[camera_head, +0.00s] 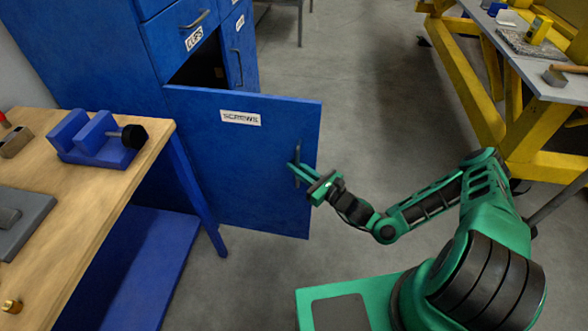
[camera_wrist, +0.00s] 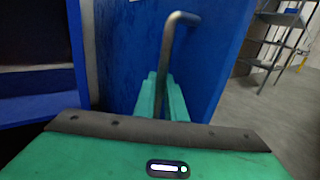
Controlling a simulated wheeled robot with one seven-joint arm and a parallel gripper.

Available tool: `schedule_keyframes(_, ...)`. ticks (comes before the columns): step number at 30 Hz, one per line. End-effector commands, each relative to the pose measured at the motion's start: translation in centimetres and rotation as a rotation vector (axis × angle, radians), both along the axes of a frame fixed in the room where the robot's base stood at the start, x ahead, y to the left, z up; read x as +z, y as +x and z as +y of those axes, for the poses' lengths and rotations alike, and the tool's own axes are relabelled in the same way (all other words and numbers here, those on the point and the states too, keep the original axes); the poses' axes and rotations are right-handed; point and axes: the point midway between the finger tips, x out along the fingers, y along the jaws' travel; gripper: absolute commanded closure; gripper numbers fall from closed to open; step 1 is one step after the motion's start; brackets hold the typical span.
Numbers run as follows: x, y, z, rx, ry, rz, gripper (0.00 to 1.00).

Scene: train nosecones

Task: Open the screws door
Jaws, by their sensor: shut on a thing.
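The blue screws door (camera_head: 245,170) carries a white label reading SCREWS. It stands swung well open from the blue cabinet (camera_head: 120,50), and a dark gap into the cabinet shows above it. Its grey bar handle (camera_head: 298,152) is near the door's free edge. In the wrist view the handle (camera_wrist: 168,50) rises between the green fingers, with the blue door (camera_wrist: 205,60) behind it. My gripper (camera_head: 299,172) is shut on the handle; it also shows in the wrist view (camera_wrist: 162,100). The inside of the cabinet is mostly hidden by the door.
A wooden-topped workbench (camera_head: 120,190) with a blue vise (camera_head: 95,138) stands close at the left of the door. A yellow-framed table (camera_head: 490,100) stands at the right. Grey floor is clear between the door and that table.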

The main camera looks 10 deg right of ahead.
Motion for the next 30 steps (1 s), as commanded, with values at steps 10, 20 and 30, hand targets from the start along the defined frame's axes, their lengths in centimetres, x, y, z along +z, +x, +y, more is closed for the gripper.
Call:
schedule_keyframes(10,0.0,0.1,0.0,-0.004,0.001,0.001,0.81)
schedule_keyframes(20,0.0,-2.4,-1.8,-0.003,0.001,0.003,0.81)
schedule_keyframes(30,-0.1,-6.9,-5.7,-0.006,0.001,0.003,0.81)
